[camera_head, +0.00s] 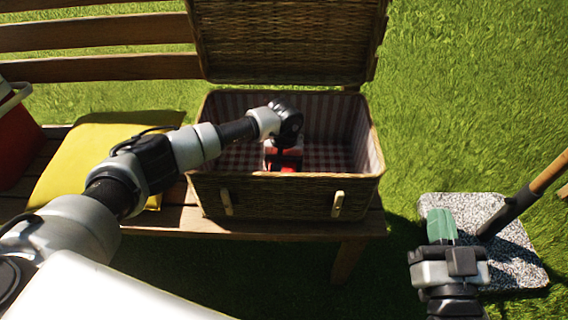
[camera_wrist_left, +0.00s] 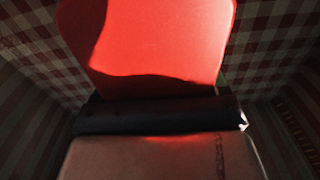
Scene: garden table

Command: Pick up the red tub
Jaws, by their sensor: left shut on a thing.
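The red tub (camera_wrist_left: 150,40) fills the upper middle of the left wrist view, with a dark shadow along its lower edge. In the head view only small red patches of the tub (camera_head: 288,169) show, inside the open wicker basket (camera_head: 285,192). My left gripper (camera_head: 283,156) reaches down into the basket and is shut on the tub; the wrist hides most of both. In the left wrist view the dark gripper edge (camera_wrist_left: 155,114) lies against the tub. My right gripper (camera_head: 447,252) is at the lower right, outside the basket, with its fingertips unclear.
The basket has a checked lining and a raised lid (camera_head: 285,40), and stands on a wooden bench (camera_head: 175,218). A yellow cloth-like item (camera_head: 85,160) and a red container (camera_head: 18,145) are at left. A green object (camera_head: 441,225) shows by a speckled slab (camera_head: 515,265) and a wooden-handled tool (camera_head: 548,176).

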